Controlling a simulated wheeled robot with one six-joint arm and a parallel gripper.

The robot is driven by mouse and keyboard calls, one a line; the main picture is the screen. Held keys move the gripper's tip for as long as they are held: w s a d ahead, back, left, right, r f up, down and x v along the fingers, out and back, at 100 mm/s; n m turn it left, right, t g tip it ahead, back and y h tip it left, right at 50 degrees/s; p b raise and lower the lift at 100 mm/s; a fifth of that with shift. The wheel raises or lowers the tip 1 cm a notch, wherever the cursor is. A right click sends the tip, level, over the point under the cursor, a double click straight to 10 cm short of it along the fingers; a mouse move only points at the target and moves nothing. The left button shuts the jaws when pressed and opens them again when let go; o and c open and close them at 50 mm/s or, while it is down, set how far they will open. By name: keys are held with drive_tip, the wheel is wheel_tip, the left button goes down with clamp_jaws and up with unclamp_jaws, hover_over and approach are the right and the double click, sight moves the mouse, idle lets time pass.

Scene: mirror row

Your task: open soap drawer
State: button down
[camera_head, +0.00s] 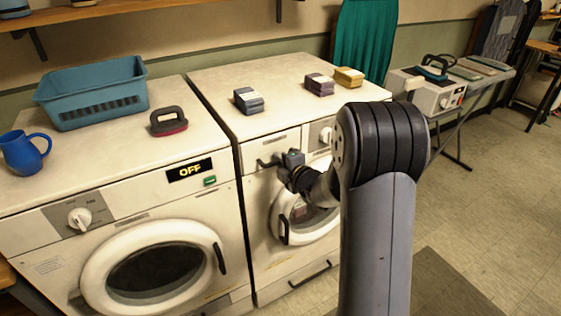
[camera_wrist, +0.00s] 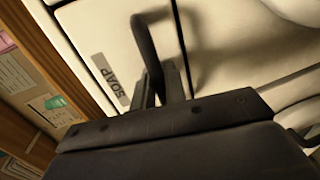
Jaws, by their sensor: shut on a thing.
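The soap drawer (camera_head: 271,143) is at the upper left of the right-hand machine's front, and its face looks flush with the panel around it. In the wrist view its front carries a SOAP label (camera_wrist: 111,80). The dark bar handle (camera_wrist: 148,38) stands out from the drawer front; it also shows in the head view (camera_head: 264,163). My gripper (camera_wrist: 161,80) is shut on the handle, with one finger on each side of it. In the head view my gripper (camera_head: 288,160) is at the drawer's front, and my arm hides part of the machine.
The left machine (camera_head: 120,225) shows an OFF display (camera_head: 189,170). On top stand a blue basket (camera_head: 95,95), a blue mug (camera_head: 24,152) and a brush (camera_head: 167,121). Several small blocks lie on the right machine's top. The round door (camera_head: 300,225) is below the drawer. Floor at right is open.

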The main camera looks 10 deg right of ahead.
drive_tip(key=f+b+v, duration=0.1)
drive_tip(key=b+v, duration=0.1)
drive_tip(key=v, duration=0.5)
drive_tip(key=f+b+v, duration=0.2)
drive_tip(key=v, duration=0.5)
drive_tip(key=shift+s+d, duration=0.2)
drive_tip(key=shift+s, duration=0.2)
drive_tip(key=c, duration=1.8)
unclamp_jaws()
drive_tip(key=v, duration=1)
drive_tip(key=shift+s+d+r, duration=0.1)
drive_tip(key=shift+s, duration=0.3)
drive_tip(key=shift+w, duration=0.1)
